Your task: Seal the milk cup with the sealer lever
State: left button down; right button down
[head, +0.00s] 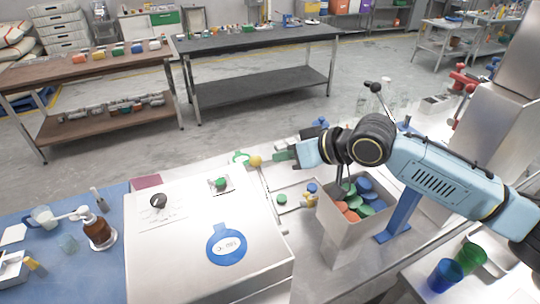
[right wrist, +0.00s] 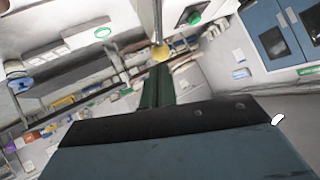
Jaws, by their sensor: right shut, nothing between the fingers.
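The lever with a yellow ball knob (head: 256,161) stands beside the white machine (head: 170,255); the knob also shows in the right wrist view (right wrist: 160,52). My right gripper (head: 277,156) is shut and empty, its green fingers just right of the knob. In the right wrist view the fingers (right wrist: 157,85) lie together, pointing toward the knob; I cannot tell whether they touch it. No cup shows under the lever, and I cannot tell which cup is the milk cup. My left gripper is not in view.
A white bin (head: 340,222) of coloured discs stands below my right arm. A blue cup (head: 445,275) and a green cup (head: 470,257) stand at lower right.

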aim_at(261, 160)
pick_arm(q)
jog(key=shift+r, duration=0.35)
pick_arm(e)
jog(key=shift+x, duration=2.3)
pick_arm(q)
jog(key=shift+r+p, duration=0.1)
jog(key=shift+p, duration=0.25)
pick_arm(e)
jog(key=shift+f, duration=0.1)
